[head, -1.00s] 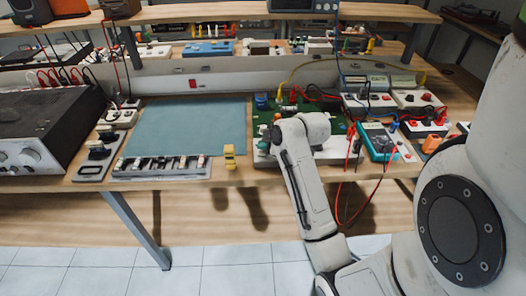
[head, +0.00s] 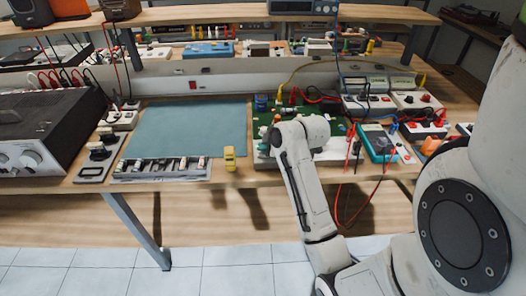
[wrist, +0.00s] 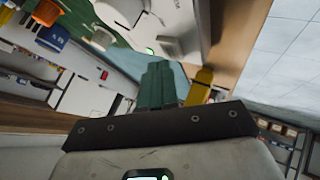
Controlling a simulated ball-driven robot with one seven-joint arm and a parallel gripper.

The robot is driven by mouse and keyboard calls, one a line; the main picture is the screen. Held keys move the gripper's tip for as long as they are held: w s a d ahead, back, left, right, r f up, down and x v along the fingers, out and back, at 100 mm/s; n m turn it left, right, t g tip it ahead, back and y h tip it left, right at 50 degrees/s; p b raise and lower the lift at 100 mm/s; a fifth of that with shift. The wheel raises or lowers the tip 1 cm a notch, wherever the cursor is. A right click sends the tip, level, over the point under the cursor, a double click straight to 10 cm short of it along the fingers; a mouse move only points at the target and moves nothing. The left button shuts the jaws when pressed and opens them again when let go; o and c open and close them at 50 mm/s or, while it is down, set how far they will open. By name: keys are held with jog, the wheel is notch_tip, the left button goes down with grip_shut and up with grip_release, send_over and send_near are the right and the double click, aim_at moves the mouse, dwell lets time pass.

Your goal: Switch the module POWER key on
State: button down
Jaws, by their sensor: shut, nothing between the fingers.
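The module, a green circuit board with a white front part (head: 262,150), lies at the front of the bench, right of the blue mat. My forearm covers much of it. In the wrist view a white panel (wrist: 190,12) with round knobs, partly readable lettering and a small green light (wrist: 150,50) shows at the top. I cannot tell which part is the POWER key. My gripper (wrist: 157,68) has its green fingers together and empty, pointing toward the panel; whether they touch anything is unclear.
A yellow object (head: 230,158) stands at the bench's front edge and also shows beside my fingers (wrist: 200,86). A multimeter (head: 378,141) with red leads lies to the right. The blue mat (head: 187,126) is mostly bare.

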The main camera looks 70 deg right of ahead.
jog(key=shift+r, duration=0.1)
notch_tip(320, 180, up, 6)
jog(key=p, duration=0.5)
jog(key=shift+p, duration=0.4)
